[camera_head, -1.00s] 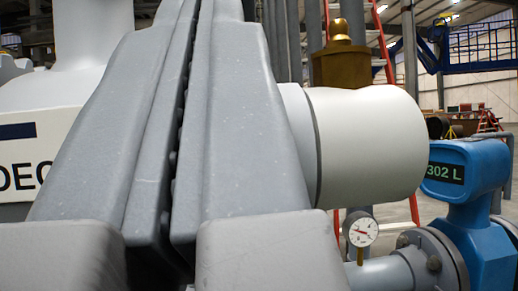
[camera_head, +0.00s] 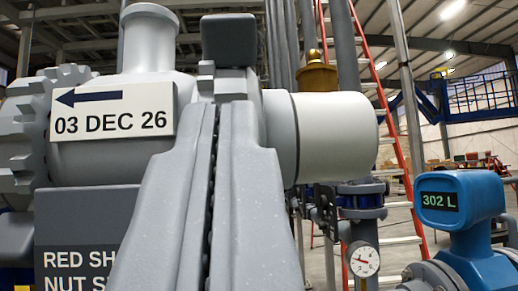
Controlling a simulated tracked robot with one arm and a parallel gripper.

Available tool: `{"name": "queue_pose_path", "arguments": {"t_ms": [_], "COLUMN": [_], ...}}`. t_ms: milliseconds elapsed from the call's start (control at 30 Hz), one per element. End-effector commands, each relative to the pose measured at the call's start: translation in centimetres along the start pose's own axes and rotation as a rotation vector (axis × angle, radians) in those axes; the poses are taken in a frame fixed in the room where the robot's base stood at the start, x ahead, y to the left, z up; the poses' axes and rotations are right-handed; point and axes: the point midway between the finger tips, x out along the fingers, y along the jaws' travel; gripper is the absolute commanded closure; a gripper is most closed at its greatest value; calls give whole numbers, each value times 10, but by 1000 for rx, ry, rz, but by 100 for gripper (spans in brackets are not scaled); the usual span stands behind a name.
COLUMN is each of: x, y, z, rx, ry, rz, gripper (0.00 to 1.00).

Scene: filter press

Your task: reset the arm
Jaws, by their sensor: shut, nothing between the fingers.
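My gripper (camera_head: 216,115) is in the lower middle of the view, its two long grey fingers pressed together and pointing away from me. Nothing shows between them. Beyond the fingertips is a grey machine with a horizontal cylindrical body (camera_head: 100,165) and a white end (camera_head: 338,137) on the right. A dark grey block (camera_head: 228,40) stands up just beyond the fingertips. I cannot tell whether the fingers touch the machine. The fingers hide part of its middle.
A white plate (camera_head: 115,111) reads "03 DEC 26" under a left arrow. A dark sign (camera_head: 80,268) below is partly hidden. To the right are a pressure gauge (camera_head: 363,259), a blue meter (camera_head: 460,205) reading "302 L", and a red ladder (camera_head: 385,120).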

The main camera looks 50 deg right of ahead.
Motion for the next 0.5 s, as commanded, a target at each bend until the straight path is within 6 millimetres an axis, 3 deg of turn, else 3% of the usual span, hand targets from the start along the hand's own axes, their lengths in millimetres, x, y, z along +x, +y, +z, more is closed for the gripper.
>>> {"name": "queue_pose_path", "arguments": {"t_ms": [267,367,500], "x": [2,8,16], "y": [-5,-21,-60], "z": [-1,-10,-36], "rx": [14,59,156], "ry": [-19,-64,-183], "rz": [-9,-36,-118], "gripper": [100,100,100]}}
